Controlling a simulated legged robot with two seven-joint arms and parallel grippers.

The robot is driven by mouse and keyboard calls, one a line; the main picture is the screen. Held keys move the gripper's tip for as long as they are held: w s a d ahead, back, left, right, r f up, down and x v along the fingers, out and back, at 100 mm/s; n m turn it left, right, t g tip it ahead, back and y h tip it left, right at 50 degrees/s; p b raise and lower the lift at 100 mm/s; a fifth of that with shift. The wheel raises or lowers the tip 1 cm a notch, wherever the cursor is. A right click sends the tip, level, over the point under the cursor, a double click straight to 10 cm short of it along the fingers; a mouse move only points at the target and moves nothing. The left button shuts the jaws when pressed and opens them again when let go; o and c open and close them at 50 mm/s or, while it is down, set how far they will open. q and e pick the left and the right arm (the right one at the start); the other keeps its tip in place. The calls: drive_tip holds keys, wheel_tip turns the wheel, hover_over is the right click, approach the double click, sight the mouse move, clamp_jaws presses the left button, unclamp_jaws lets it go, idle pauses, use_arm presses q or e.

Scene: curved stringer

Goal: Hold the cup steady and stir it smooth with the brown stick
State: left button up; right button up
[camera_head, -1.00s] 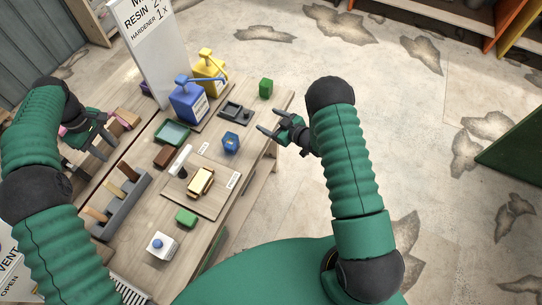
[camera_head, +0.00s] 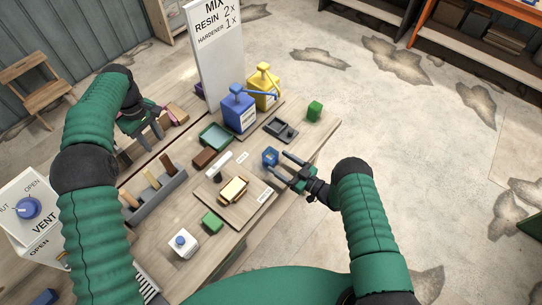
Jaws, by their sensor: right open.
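The small blue cup (camera_head: 270,156) stands on the wooden table right of the middle. My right gripper (camera_head: 279,166) is open just right of it, with its two fingers pointing left toward the cup; I cannot tell whether they touch it. The brown stick (camera_head: 168,161) stands upright at the far end of a grey rack (camera_head: 160,198), with a pale stick (camera_head: 152,179) and an orange-brown one (camera_head: 130,199) in the same rack. My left gripper (camera_head: 150,138) is over the table's left part, beyond the rack, with its fingers apart and seemingly empty.
Blue (camera_head: 239,113) and yellow (camera_head: 264,88) pump bottles stand behind the cup, before a tall mix sign (camera_head: 213,55). A green tray (camera_head: 215,137), a dark scale-like device (camera_head: 281,130), green blocks and a board (camera_head: 245,207) with a yellowish piece lie around. Open floor is right.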

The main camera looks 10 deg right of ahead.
sight(276, 159)
use_arm(q)
drive_tip(key=shift+s+d+r, duration=0.1)
use_arm(e)
drive_tip(key=x, duration=0.4)
drive_tip(key=shift+w+a, duration=0.15)
drive_tip(key=shift+w, duration=0.1)
use_arm(q)
drive_tip(key=shift+d, duration=0.15)
use_arm(e)
drive_tip(key=shift+w+a, duration=0.15)
drive_tip(key=shift+w, duration=0.25)
drive_tip(key=shift+a, duration=0.1)
drive_tip(key=c, duration=1.4)
